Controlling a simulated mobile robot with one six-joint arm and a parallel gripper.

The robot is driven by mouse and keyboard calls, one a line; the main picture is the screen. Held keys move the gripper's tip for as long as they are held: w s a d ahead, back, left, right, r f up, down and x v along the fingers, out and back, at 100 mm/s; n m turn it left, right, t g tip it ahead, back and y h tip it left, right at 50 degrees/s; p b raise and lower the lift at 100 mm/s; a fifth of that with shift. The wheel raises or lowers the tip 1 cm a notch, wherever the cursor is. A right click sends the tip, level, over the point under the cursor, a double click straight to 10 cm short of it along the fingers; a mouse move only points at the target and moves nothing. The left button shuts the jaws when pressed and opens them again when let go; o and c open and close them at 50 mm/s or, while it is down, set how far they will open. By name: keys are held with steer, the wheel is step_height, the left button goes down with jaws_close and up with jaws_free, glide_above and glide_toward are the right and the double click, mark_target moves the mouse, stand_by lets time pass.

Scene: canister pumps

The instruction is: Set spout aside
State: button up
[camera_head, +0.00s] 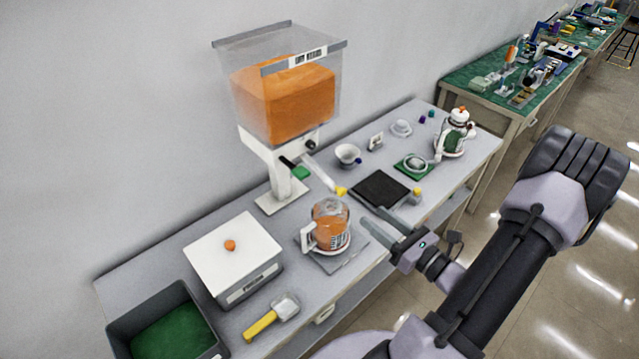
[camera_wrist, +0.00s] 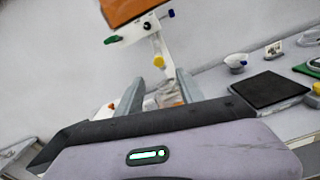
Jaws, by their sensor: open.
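The spout (camera_head: 322,176) is a pale tube with a yellow tip (camera_head: 341,191). It slants down from the white stand (camera_head: 280,180) of the hopper, its tip just above the jar. In the wrist view the spout (camera_wrist: 167,60) shows beyond my fingers, with its yellow tip (camera_wrist: 158,63). My gripper (camera_head: 368,219) is open and empty, to the right of the jar and of the spout tip, apart from both. The clear jar (camera_head: 331,222) with orange contents and a white handle stands on a grey square base (camera_head: 345,256). In the wrist view my gripper (camera_wrist: 158,88) points towards the spout.
The hopper (camera_head: 285,95) with orange contents stands at the back. A white-lidded box (camera_head: 235,250), a dark bin (camera_head: 160,315) and a yellow-handled scoop (camera_head: 270,318) are left. A black pad (camera_head: 381,188), a cup (camera_head: 347,155) and a white canister (camera_head: 455,135) are right.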

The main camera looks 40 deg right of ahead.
mark_target(333, 185)
steer(key=w, duration=0.5)
steer(key=w+a, duration=0.1)
steer(key=w, duration=0.4)
steer(key=w+b, duration=0.1)
steer(key=w, duration=0.4)
steer(key=shift+a, duration=0.15)
jaws_close()
stand_by(0.5)
